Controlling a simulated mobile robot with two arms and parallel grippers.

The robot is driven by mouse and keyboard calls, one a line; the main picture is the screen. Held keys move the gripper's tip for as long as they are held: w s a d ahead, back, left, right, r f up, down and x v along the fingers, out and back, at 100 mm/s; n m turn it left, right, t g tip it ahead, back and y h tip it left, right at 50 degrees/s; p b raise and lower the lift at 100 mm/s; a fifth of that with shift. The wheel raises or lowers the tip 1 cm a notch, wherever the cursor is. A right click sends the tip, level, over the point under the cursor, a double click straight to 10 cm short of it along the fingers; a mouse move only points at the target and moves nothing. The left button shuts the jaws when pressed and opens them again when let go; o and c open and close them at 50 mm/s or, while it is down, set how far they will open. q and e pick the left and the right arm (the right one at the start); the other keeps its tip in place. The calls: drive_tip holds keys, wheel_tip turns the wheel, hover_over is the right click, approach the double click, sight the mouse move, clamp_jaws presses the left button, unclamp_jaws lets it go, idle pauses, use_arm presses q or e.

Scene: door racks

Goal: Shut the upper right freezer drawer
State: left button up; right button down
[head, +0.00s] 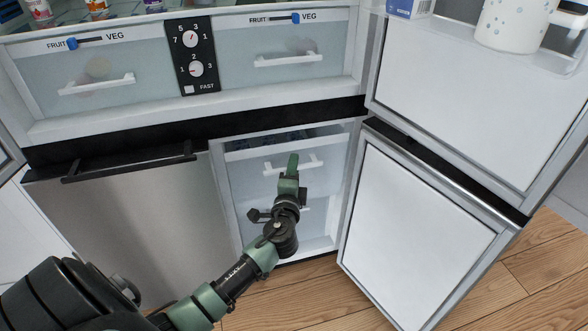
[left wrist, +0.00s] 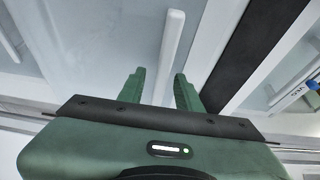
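The upper right freezer drawer (head: 250,178) is a pale, translucent front with a white bar handle (head: 274,171), inside the open lower right compartment. Dark contents show above its front; I cannot tell exactly how far out it stands. My left gripper (head: 292,160) is in front of this drawer, overlapping its handle in the head view. My right gripper is not in view.
The freezer door (head: 415,230) stands open at the right, and the upper fridge door (head: 460,100) is open above it. A lower freezer drawer (head: 318,222) sits beneath. The left freezer door (head: 140,220) is shut. Fruit and veg drawers (head: 262,80) are above.

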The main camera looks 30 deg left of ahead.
use_arm(q)
clamp_jaws()
idle(1.5)
